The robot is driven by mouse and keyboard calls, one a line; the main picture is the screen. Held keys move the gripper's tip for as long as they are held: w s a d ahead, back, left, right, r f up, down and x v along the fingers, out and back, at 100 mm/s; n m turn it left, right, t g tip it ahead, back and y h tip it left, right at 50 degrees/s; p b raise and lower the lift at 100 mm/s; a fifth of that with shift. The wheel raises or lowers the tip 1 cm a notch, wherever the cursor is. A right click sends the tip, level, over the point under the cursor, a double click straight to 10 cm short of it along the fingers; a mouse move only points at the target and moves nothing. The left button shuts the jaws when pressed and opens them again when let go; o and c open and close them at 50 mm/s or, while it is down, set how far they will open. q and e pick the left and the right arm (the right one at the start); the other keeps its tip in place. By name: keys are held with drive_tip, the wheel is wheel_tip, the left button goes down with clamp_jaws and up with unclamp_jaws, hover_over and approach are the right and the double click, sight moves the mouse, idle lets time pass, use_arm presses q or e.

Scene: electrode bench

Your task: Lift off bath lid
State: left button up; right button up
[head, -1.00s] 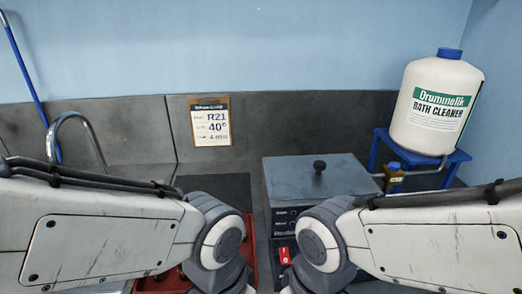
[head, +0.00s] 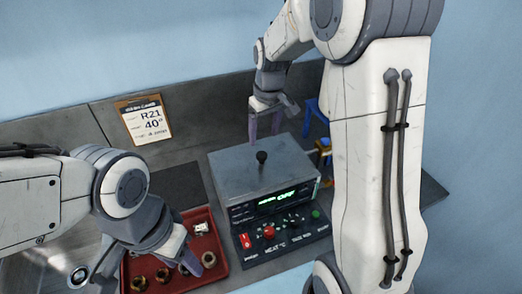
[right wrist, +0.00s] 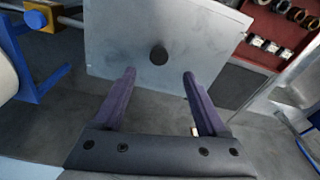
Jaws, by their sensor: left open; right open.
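The bath (head: 265,190) is a grey box with a lit control panel on its front. Its flat grey lid (head: 240,166) lies on top, with a black knob (head: 261,157) in the middle. In the right wrist view the knob (right wrist: 159,55) lies ahead of and between the fingers of my right gripper (right wrist: 160,80), which is open and empty. In the head view my right gripper (head: 264,127) is behind the lid, fingers pointing down, apart from the knob. My left gripper (head: 183,262) is open over the red tray, its fingers partly hidden.
A red tray (head: 222,268) with several brown ring-shaped parts stands left of the bath. A blue stand (head: 316,115) and a yellow-brown valve (head: 324,146) are close to the bath's right back. A card (head: 143,119) leans on the back wall.

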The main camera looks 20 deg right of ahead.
drive_tip(key=p, duration=0.1)
hover_over(262, 154)
drive_tip(key=f, duration=0.4)
drive_tip(key=shift+s+f, duration=0.25)
drive_tip(key=shift+s, duration=0.15)
drive_tip(key=f+p, duration=0.2)
drive_tip(key=f, duration=0.2)
drive_tip(key=shift+w+f+p, duration=0.25)
drive_tip(key=shift+w+p, duration=0.1)
drive_tip(key=shift+p, duration=0.05)
drive_tip(key=shift+f, duration=0.45)
drive_tip(key=shift+w+r, duration=0.1)
clamp_jaws()
